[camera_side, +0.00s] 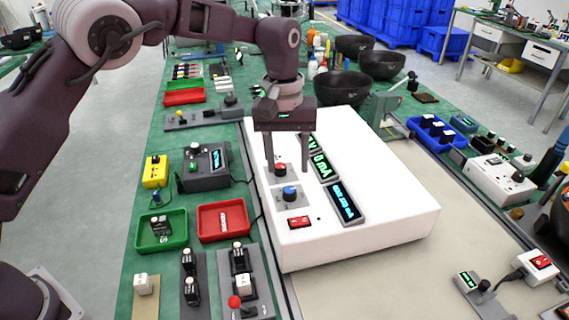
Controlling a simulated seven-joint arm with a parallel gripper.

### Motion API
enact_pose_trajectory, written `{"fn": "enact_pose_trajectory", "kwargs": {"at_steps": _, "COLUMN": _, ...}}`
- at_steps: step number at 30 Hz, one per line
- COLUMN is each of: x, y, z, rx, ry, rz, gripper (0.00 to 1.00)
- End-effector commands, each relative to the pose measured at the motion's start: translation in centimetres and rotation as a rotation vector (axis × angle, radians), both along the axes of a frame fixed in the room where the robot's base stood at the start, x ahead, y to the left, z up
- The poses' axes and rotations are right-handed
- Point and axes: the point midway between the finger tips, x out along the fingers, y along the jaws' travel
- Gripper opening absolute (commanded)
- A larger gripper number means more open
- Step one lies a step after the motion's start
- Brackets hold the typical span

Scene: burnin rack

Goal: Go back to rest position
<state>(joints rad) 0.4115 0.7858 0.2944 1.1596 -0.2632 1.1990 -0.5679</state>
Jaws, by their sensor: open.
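My gripper (287,172) is open and points down over the white burn-in box (385,210). Its two fingers are apart, one on each side of the red-topped knob (280,169), with nothing clearly held between them. I cannot tell whether the fingers touch the knob. A blue-topped knob (290,193) stands nearer the camera on the same box. A red rocker switch (299,222) is near the box's front edge.
Left of the box are a green tray (178,240), a red tray (243,230), a grey metered device (205,180) and a yellow box (155,172). Black bowls (342,100) stand behind. A blue bin (436,146) and a white switch box (500,180) lie to the right.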

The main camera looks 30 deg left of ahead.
Motion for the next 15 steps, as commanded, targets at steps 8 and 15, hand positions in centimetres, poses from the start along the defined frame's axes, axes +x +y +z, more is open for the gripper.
{"fn": "enact_pose_trajectory", "kwargs": {"at_steps": 8, "x": -1.4, "y": 2.0, "z": 3.8, "rx": -0.027, "ry": -0.037, "rz": -0.011, "gripper": 0.5}}
{"fn": "enact_pose_trajectory", "kwargs": {"at_steps": 15, "x": -13.6, "y": 9.2, "z": 14.5, "rx": -0.065, "ry": -0.227, "rz": -0.156, "gripper": 0.5}}
